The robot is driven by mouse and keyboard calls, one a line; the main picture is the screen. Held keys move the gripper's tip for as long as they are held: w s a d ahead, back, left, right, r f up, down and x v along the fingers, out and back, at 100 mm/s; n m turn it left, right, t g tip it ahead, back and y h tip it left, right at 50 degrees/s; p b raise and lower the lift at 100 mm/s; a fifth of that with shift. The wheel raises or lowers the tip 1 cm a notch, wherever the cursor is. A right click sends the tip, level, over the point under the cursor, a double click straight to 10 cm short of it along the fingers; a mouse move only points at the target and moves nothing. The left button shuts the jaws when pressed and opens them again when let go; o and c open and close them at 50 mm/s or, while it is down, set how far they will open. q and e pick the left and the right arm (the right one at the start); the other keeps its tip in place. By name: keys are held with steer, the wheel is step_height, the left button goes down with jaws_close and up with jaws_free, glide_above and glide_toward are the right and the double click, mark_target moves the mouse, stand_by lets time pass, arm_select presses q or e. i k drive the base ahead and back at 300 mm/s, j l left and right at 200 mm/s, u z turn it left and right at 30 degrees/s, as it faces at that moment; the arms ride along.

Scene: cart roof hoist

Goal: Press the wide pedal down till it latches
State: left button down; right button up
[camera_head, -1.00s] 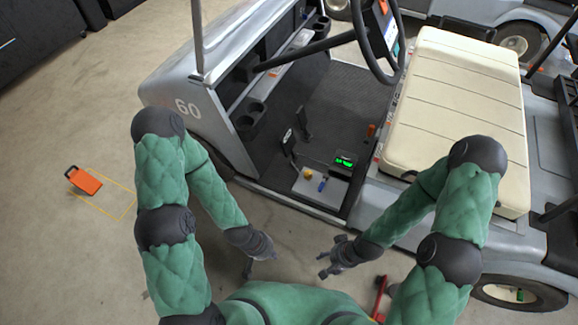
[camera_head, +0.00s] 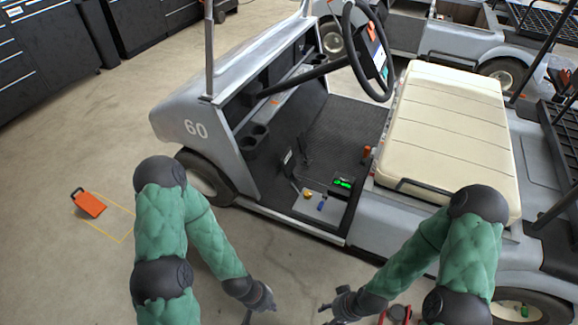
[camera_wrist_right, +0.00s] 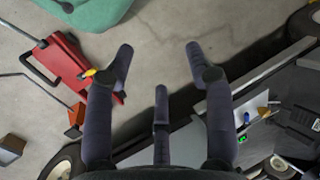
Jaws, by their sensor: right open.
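The grey golf cart (camera_head: 290,215) stands ahead with its footwell (camera_head: 335,130) open toward me. Two dark pedals rise from the footwell floor: a near one with a pale edge (camera_head: 288,159) and a narrower-looking one behind it (camera_head: 305,148). Both appear upright; I cannot tell for certain which is the wide one. My left gripper (camera_head: 258,307) is low in the picture, outside the cart and well short of the pedals; its jaws are unclear. My right gripper (camera_head: 332,305) is also outside the cart. In the right wrist view its open fingers (camera_wrist_right: 160,70) hold nothing.
A grey plate (camera_head: 310,205) with a yellow piece, a blue piece and a green-lit display (camera_head: 343,183) lies by the sill. The steering wheel (camera_head: 365,50) and cream seat (camera_head: 445,125) flank the footwell. A red jack-like tool (camera_wrist_right: 70,65) lies on the floor.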

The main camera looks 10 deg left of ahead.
mark_target(288, 161)
steer(key=i+j+z, duration=0.45)
steer(key=i+j, duration=0.2)
steer(key=i+j+z, duration=0.45)
steer(key=j, duration=0.4)
steer(key=i+j+z, duration=0.25)
steer(key=j, duration=0.25)
steer(key=i, duration=0.05)
